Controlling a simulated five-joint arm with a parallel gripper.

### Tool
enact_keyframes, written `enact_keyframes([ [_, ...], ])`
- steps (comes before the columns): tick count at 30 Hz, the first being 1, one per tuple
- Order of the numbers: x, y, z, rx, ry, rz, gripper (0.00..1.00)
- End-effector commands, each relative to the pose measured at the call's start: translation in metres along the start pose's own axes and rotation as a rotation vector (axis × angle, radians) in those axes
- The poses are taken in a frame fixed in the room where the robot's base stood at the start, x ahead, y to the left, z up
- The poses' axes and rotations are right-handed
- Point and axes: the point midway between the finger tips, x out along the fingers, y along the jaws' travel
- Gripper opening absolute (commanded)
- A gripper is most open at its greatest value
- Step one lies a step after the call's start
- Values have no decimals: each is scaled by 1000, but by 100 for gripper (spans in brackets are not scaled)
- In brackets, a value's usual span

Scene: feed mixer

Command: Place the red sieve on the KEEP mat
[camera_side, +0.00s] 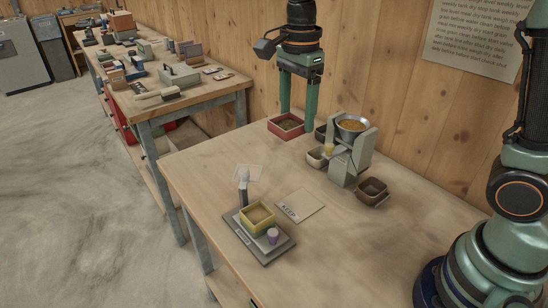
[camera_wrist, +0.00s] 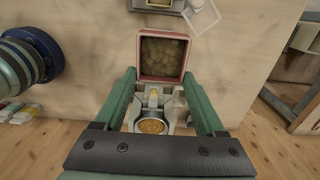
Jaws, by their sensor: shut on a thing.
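The red sieve (camera_side: 286,131) is a square, red-walled tray with brownish-green grains inside. It is at the back of the table, left of the grey feed mixer. My gripper (camera_side: 295,116) is shut on it from above, and its green fingers reach down to the sieve's near side. In the wrist view the sieve (camera_wrist: 163,80) sits between and beyond the fingertips (camera_wrist: 160,78). I cannot tell whether it touches the table. The pale KEEP mat (camera_side: 305,203) lies bare on the table, nearer the side camera. I cannot make out the mat in the wrist view.
A brown bowl (camera_side: 372,191) is at right.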

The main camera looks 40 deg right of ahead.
Motion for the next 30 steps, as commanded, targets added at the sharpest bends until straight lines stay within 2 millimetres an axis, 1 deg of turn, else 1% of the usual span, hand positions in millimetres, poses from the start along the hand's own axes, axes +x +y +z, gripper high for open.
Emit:
enact_keyframes([
  [1,6,1,-16,7,0,2,16],
  [3,13,3,-32,6,0,1,16],
  [6,20,5,-47,2,0,0,16],
  [8,26,6,-51,0,0,1,16],
  [11,43,6,-53,-2,0,3,16],
  [24,149,7,-52,-2,0,6,16],
  [27,168,7,-52,-2,0,5,16],
  [30,179,6,-52,-2,0,2,16],
])
